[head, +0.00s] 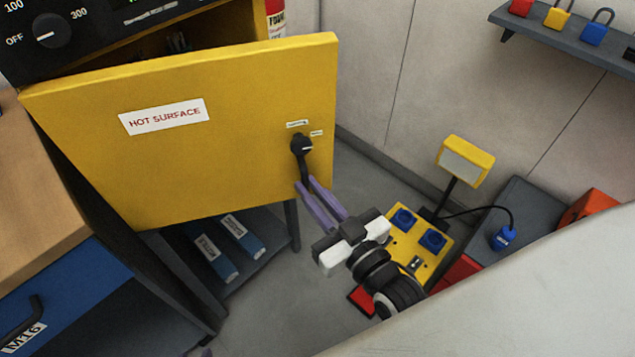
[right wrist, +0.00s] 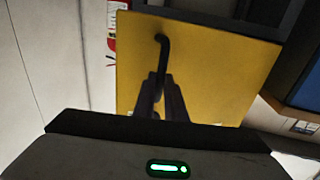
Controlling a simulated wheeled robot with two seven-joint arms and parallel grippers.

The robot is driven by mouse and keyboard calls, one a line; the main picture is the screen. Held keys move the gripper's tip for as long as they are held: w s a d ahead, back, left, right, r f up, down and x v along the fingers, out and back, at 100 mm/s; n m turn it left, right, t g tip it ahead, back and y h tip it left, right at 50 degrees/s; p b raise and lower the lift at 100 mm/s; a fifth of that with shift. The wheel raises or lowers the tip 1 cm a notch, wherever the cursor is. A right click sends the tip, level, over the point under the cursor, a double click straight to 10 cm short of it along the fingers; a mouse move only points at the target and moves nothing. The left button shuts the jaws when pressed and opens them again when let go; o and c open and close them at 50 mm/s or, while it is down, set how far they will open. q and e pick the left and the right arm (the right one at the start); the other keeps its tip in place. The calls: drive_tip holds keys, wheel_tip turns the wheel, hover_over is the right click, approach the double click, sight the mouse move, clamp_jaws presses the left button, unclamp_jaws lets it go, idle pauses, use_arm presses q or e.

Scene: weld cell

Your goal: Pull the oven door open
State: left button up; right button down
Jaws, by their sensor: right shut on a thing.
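The yellow oven door (head: 180,150) with a "HOT SURFACE" label stands part open, its free right edge swung out from the oven (head: 130,40). A black lever handle (head: 302,147) sits near that edge and hangs downward. My right gripper (head: 309,184) is shut on the lower part of the handle, its purple fingers on either side. In the right wrist view the handle (right wrist: 162,48) runs down between the fingers (right wrist: 160,90) in front of the yellow door (right wrist: 215,65).
A wooden-topped bench (head: 35,190) with a blue drawer stands left. A yellow box with blue sockets (head: 425,245) and a lamp (head: 466,163) stand right of my right gripper. Grey floor lies between.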

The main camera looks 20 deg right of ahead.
drive_tip(key=shift+s+a, duration=0.1)
drive_tip(key=shift+a, duration=0.65)
drive_tip(key=c, duration=2)
unclamp_jaws()
drive_tip(key=shift+o, duration=0.9)
drive_tip(key=shift+a, duration=0.15)
drive_tip(key=s+d, duration=0.2)
drive_tip(key=s, duration=0.8)
drive_tip(key=shift+d, duration=0.2)
